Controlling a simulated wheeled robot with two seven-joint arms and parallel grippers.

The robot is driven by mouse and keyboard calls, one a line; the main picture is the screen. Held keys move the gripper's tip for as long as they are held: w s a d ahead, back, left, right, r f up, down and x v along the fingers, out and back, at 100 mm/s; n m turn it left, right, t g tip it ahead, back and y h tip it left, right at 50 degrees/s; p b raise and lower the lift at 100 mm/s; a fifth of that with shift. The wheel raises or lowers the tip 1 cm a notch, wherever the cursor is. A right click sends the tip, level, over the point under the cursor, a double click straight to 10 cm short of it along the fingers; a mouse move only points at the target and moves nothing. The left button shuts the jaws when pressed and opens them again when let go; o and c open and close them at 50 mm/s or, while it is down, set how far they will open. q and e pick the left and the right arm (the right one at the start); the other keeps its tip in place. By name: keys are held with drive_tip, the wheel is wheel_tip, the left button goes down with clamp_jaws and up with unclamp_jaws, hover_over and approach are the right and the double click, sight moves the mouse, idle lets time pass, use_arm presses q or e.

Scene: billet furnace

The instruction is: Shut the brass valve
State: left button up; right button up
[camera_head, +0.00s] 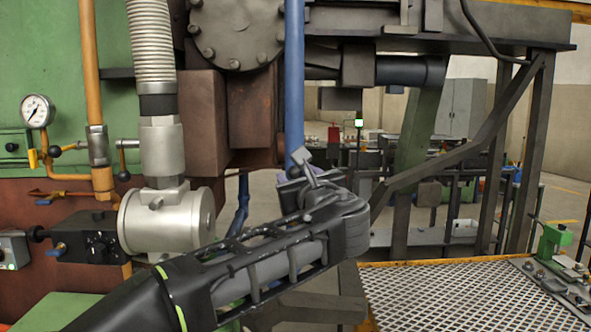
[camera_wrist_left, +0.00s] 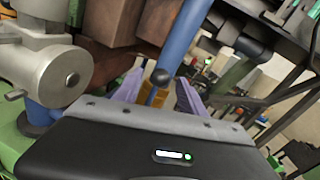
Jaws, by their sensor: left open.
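My left gripper (camera_wrist_left: 158,90) is open, with one purple-padded finger on each side of the knob and pipe. I cannot tell whether either finger touches them. In the head view my left gripper (camera_head: 300,178) is at the blue pipe (camera_head: 294,80), and its wrist hides the valve. My right gripper is in neither view.
A silver cylindrical housing (camera_head: 165,220) with a ribbed hose stands left of my forearm. Orange pipes (camera_head: 90,75), small levers and a gauge (camera_head: 37,111) are further left. Rusty boxes (camera_head: 203,125) hang behind. A mesh platform (camera_head: 460,295) lies at lower right.

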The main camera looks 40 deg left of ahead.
use_arm(q)
drive_tip(key=shift+x, duration=1.25)
drive_tip(key=shift+d, duration=0.1)
clamp_jaws()
idle(0.4)
